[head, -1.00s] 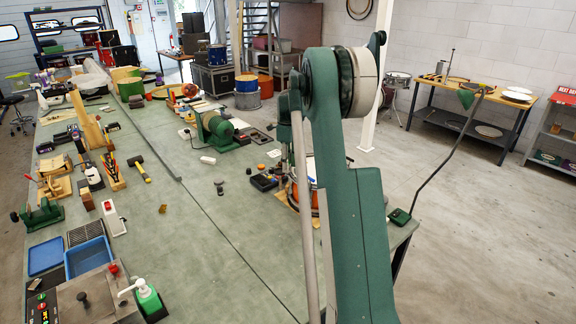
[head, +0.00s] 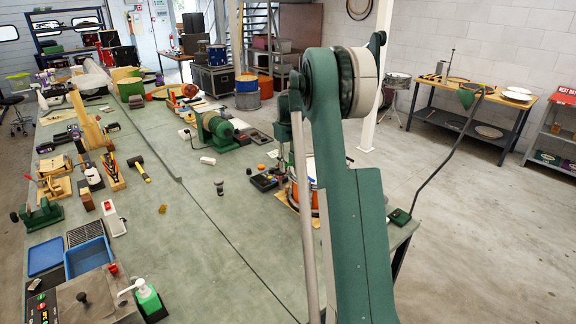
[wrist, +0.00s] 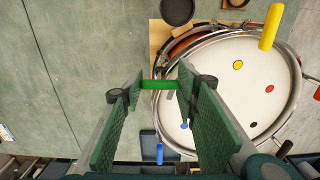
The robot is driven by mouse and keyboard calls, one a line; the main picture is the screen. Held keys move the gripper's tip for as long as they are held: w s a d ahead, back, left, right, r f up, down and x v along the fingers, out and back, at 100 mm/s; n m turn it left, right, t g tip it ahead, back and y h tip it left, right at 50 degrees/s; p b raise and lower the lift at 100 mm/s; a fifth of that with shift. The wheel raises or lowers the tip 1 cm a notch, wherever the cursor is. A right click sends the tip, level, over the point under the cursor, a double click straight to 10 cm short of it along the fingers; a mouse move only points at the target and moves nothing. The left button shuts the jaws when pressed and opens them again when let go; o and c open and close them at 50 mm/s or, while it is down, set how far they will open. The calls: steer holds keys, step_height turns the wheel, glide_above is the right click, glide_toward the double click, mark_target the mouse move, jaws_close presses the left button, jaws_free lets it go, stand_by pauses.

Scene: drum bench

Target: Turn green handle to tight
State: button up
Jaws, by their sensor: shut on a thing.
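The green handle (wrist: 160,84) is a short bar at the left rim of the drum in the wrist view. My gripper (wrist: 160,88) has one finger at each end of it and is shut on it. The drum (wrist: 225,85) has a white head with coloured dots and a metal hoop. In the head view, the orange drum (head: 313,181) is partly hidden behind my arm. My gripper and the green handle cannot be made out there.
A yellow handle (wrist: 271,27) rises at the drum's upper right rim, and a blue handle (wrist: 159,154) stands at its lower left. A black round piece (wrist: 177,11) lies above the drum. The green bench (wrist: 75,70) is clear to the left.

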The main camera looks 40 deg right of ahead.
steer(key=o, duration=0.9)
steer(key=shift+r, duration=0.1)
steer(key=shift+r, duration=5.95)
steer(key=shift+a, duration=0.15)
